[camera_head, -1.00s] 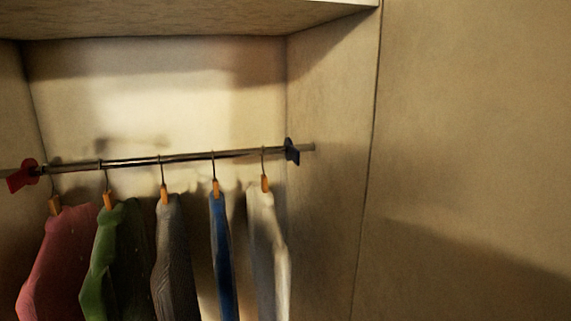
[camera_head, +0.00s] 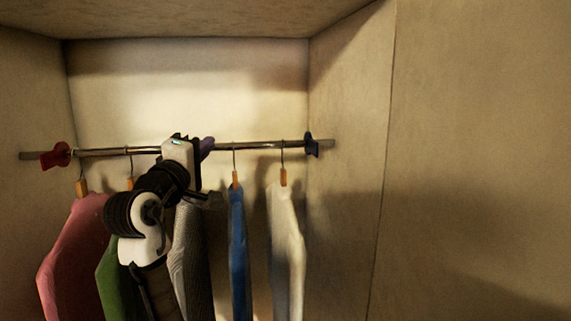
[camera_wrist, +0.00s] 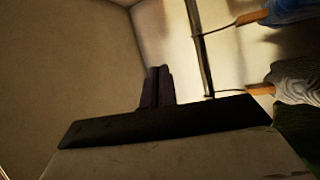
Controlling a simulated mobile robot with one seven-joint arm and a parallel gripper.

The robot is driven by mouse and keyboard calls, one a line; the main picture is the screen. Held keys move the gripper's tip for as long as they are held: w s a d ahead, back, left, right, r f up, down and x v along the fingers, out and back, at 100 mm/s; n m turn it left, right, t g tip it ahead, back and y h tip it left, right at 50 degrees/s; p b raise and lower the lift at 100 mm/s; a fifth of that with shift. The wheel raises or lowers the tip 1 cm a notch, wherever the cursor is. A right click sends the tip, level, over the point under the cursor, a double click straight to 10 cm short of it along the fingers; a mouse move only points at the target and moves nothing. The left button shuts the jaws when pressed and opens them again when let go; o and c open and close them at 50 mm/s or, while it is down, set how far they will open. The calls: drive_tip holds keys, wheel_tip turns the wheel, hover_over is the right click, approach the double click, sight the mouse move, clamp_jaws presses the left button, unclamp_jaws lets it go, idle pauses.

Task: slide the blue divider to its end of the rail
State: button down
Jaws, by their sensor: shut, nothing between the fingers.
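The blue divider (camera_head: 311,145) is a dark blue piece on the metal rail (camera_head: 262,143), near the rail's right end by the right wall. It stands to the right of the white garment's hanger. My gripper (camera_head: 208,146) is at the rail's height in the picture, left of the blue garment and well left of the blue divider. In the wrist view my gripper's fingers (camera_wrist: 157,87) are together with nothing between them, beside the rail (camera_wrist: 202,52). I cannot make out the blue divider in the wrist view.
A red divider (camera_head: 57,155) sits near the rail's left end. Pink (camera_head: 75,240), green (camera_head: 108,280), grey (camera_head: 190,255), blue (camera_head: 237,250) and white (camera_head: 285,250) garments hang between the dividers. My arm hides part of the green and grey ones. The right wall (camera_head: 350,140) is close to the blue divider.

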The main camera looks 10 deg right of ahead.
sight(317, 149)
drive_tip(key=w+d+f+g+h+p, duration=0.1)
drive_tip(key=w+d+g, duration=0.1)
drive_tip(key=d, duration=0.5)
drive_tip(key=w+d+f+m+g+h+p, duration=0.1)
drive_tip(key=w+d+g, duration=0.1)
drive_tip(key=d, duration=0.5)
drive_tip(key=w+d+f+g+h, duration=0.1)
drive_tip(key=w+d+g, duration=0.1)
drive_tip(key=d, duration=0.5)
drive_tip(key=shift+w+d+f+p, duration=0.1)
drive_tip(key=shift+w+d+p, duration=0.1)
drive_tip(key=shift+w+p, duration=0.25)
drive_tip(key=shift+d, duration=0.4)
drive_tip(key=d+p, duration=0.1)
drive_tip(key=d, duration=0.2)
drive_tip(key=shift+d, duration=0.4)
drive_tip(key=shift+d, duration=0.1)
